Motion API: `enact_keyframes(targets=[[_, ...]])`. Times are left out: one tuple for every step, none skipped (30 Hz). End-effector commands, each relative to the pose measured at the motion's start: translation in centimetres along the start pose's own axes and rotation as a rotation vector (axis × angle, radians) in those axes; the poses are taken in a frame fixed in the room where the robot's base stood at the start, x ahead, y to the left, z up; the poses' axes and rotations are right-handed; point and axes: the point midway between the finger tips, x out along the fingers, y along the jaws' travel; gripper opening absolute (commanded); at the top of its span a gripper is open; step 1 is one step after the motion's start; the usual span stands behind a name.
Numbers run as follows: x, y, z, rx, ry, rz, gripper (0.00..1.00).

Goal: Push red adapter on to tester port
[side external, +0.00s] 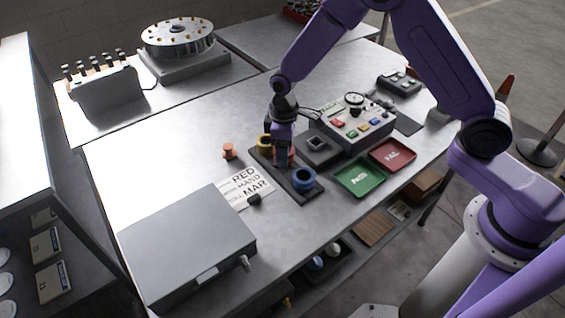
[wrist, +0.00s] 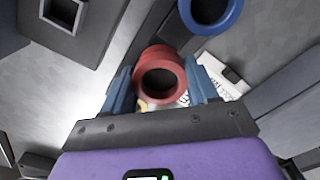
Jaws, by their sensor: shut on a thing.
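My gripper (side external: 283,154) points down over the dark adapter rack (side external: 312,194). In the wrist view its two blue fingers (wrist: 160,72) stand on either side of the red adapter (wrist: 143,68), a ring with a dark hole, and are shut on it. In the side view the red adapter (side external: 291,153) is mostly hidden by the fingers. I cannot tell whether it still touches the rack. The tester port looks to be the grey block with a square opening (side external: 318,146), right of my gripper; it also shows at the top left of the wrist view (wrist: 84,14).
A blue ring (side external: 303,179) and a yellow ring (side external: 264,141) sit on the rack either side of my gripper. The tester box (side external: 357,125) stands behind the port. Green (side external: 360,179) and red (side external: 393,155) trays lie right. An orange piece (side external: 229,151) and printed card (side external: 243,187) lie left.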

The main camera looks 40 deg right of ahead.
Motion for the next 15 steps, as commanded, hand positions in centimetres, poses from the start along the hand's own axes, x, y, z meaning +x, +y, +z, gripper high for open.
enact_keyframes(targets=[[-0.4, 0.0, 0.0, 0.000, 0.001, 0.000, 0.27], [-0.6, 0.0, 0.0, 0.000, 0.001, 0.000, 0.27], [-0.9, 0.0, 0.0, 0.000, 0.001, 0.000, 0.27], [-1.1, 0.0, -0.1, 0.000, 0.002, 0.001, 0.27], [-1.3, 0.0, -0.1, 0.000, 0.002, 0.001, 0.27], [-1.6, 0.0, -0.1, 0.000, 0.001, 0.000, 0.27], [-1.8, 0.0, 0.0, 0.000, 0.001, 0.000, 0.27], [-2.0, 0.0, 0.0, 0.000, 0.001, 0.000, 0.27], [-2.3, 0.0, -0.1, 0.000, 0.002, 0.001, 0.27], [-2.5, 0.0, -0.1, 0.001, 0.002, 0.001, 0.27], [-2.6, 0.0, 0.0, 0.001, 0.002, 0.001, 0.27], [-2.8, 0.0, 0.0, 0.001, 0.001, 0.000, 0.27], [-3.0, 0.0, 0.0, 0.001, 0.000, 0.000, 0.27], [-3.1, 0.0, 0.0, 0.001, 0.000, 0.000, 0.27], [-3.2, 0.0, 0.0, 0.001, 0.000, 0.000, 0.27]])
